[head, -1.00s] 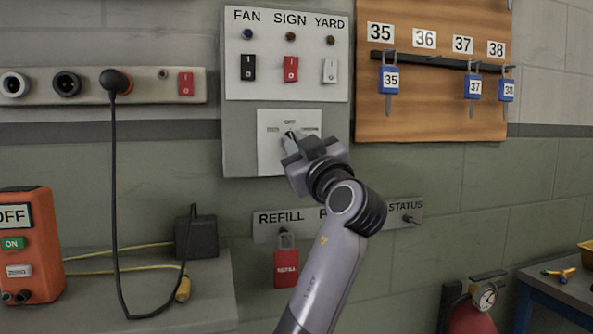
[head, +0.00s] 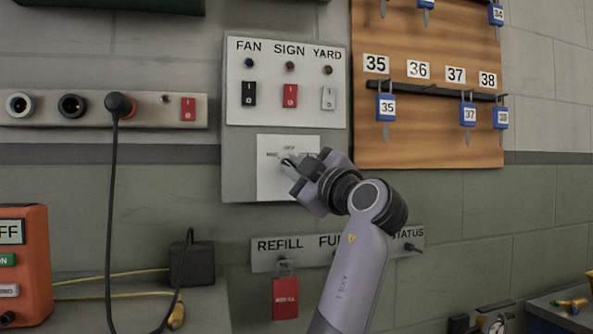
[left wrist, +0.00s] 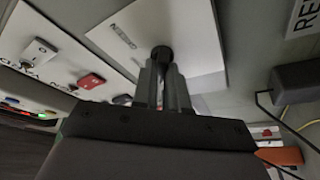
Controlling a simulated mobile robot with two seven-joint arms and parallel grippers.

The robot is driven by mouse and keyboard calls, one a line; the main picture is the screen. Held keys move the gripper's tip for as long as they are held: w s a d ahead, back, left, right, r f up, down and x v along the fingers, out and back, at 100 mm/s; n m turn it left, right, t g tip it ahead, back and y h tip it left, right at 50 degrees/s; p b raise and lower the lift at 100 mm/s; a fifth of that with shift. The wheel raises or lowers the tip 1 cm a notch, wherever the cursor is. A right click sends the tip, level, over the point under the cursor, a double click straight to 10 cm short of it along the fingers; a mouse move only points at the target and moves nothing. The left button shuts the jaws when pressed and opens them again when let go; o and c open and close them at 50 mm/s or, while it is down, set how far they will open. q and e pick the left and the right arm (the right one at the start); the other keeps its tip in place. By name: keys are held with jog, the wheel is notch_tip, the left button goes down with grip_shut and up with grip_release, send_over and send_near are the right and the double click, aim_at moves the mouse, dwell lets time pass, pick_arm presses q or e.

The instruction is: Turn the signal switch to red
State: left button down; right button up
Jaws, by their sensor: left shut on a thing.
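The signal switch is a small dark knob (left wrist: 162,55) on a white plate (head: 272,188) at the bottom of the grey wall panel. The plate has small labels around the knob; they are too small to read, and my gripper covers part of them in the head view. My left gripper (head: 289,168) reaches the knob from the right. In the left wrist view its two fingers (left wrist: 163,85) are shut on the knob. My right gripper is in neither view.
Above the plate are FAN, SIGN and YARD rocker switches (head: 290,96). A key board (head: 430,145) with blue tags hangs to the right. Below are a REFILL/STATUS hook strip (head: 262,257) and a red tag (head: 285,298). A black plug and cable (head: 119,105) hang at left.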

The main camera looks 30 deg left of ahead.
pick_arm(q)
jog(key=c, duration=1.2)
grip_release()
jog(key=shift+o, duration=0.2)
jog(key=v, duration=0.7)
jog(key=shift+d, duration=0.1)
